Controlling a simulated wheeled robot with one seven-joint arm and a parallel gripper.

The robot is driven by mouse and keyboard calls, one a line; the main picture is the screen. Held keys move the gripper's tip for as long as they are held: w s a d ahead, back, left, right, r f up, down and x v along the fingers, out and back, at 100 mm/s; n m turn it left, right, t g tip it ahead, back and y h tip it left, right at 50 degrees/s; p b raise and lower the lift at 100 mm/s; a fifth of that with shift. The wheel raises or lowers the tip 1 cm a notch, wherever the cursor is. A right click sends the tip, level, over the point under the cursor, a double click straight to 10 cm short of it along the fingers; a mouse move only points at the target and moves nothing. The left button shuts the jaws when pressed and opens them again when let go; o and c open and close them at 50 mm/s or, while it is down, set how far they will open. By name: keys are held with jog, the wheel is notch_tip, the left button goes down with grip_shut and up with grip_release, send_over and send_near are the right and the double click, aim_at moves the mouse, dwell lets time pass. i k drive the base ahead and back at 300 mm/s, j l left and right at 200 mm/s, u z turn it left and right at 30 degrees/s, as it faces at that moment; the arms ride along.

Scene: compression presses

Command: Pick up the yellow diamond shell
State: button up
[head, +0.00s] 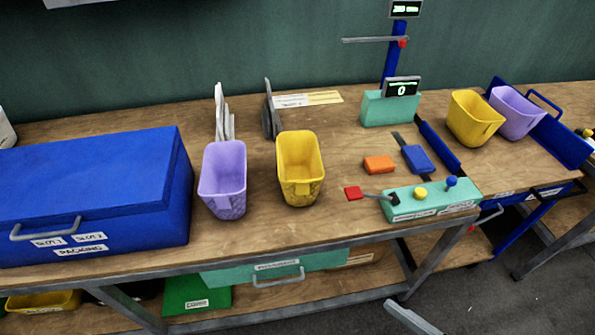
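A yellow shell (300,160), an open bin-like cup, stands upright near the middle of the wooden bench. Its lower part shows a crosshatched, diamond-like pattern. A second yellow shell (474,118) stands at the right; its visible sides look plain. A purple shell (223,180) with a similar crosshatched lower part stands just left of the middle yellow one, with a small gap between them. Another purple shell (517,112) stands beside the right yellow one. I cannot make out my gripper in this view; nothing is seen touching the shells.
A large blue box (90,190) fills the bench's left end. Grey upright plates (224,115) stand behind the shells. A teal control box (432,200) with a red-tipped lever, orange and blue blocks, and a scale-like device (390,107) lie to the right. Bench in front of the shells is clear.

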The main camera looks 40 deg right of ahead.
aim_at(301, 173)
jog(key=z, duration=1.75)
jog(key=u, duration=1.3)
jog(key=j, duration=0.55)
jog(key=i+j, duration=0.1)
jog(key=j, duration=0.45)
jog(key=i+z, duration=0.05)
